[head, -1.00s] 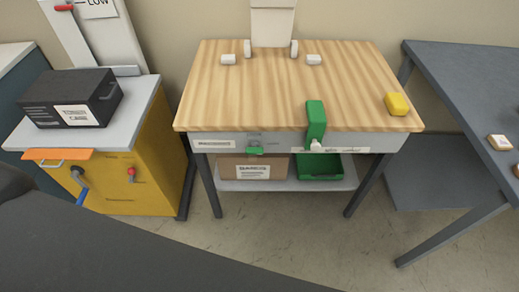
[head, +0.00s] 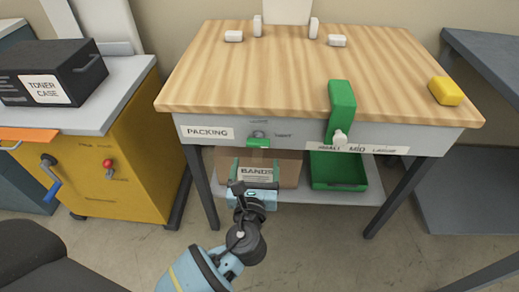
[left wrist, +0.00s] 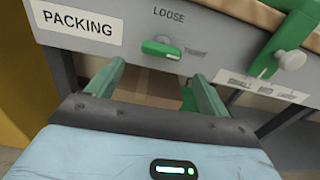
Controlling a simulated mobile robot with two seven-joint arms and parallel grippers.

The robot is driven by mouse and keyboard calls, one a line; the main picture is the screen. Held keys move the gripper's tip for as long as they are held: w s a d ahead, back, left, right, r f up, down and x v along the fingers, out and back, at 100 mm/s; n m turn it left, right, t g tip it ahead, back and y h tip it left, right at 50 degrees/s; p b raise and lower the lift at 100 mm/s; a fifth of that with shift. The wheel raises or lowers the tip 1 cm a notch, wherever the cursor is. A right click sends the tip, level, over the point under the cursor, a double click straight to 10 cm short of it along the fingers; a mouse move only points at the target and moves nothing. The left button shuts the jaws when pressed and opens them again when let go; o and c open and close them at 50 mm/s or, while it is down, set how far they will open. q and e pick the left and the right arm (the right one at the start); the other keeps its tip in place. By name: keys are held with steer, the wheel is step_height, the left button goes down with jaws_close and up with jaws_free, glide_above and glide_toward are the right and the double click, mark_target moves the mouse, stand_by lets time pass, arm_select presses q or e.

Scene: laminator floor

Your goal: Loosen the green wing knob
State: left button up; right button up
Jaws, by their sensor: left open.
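The green wing knob (head: 258,139) sits on the grey front apron of the packing table, below and between the words LOOSE and TIGHT. In the left wrist view the knob (left wrist: 161,48) lies roughly level, with a pale tip at its right end. My left gripper (head: 254,164) is in front of the apron, just below the knob. In the left wrist view its two green fingers (left wrist: 158,80) are apart and empty, with the knob ahead of the gap and not touched. My right gripper is not in view.
A green upright stop (head: 341,108) with a white knob stands right of the wing knob, above a size scale. Below are a cardboard box (head: 287,172) and a green tray (head: 338,185). A yellow cabinet (head: 122,160) stands left, a dark table (head: 480,60) right.

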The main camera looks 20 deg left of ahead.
mark_target(258, 147)
arm_select(q)
steer(key=shift+w+r, duration=0.3)
steer(key=shift+r, duration=0.05)
steer(key=shift+b+x, duration=0.6)
steer(key=shift+x, duration=3.2)
steer(key=shift+c, duration=0.4)
steer(key=c, duration=0.9)
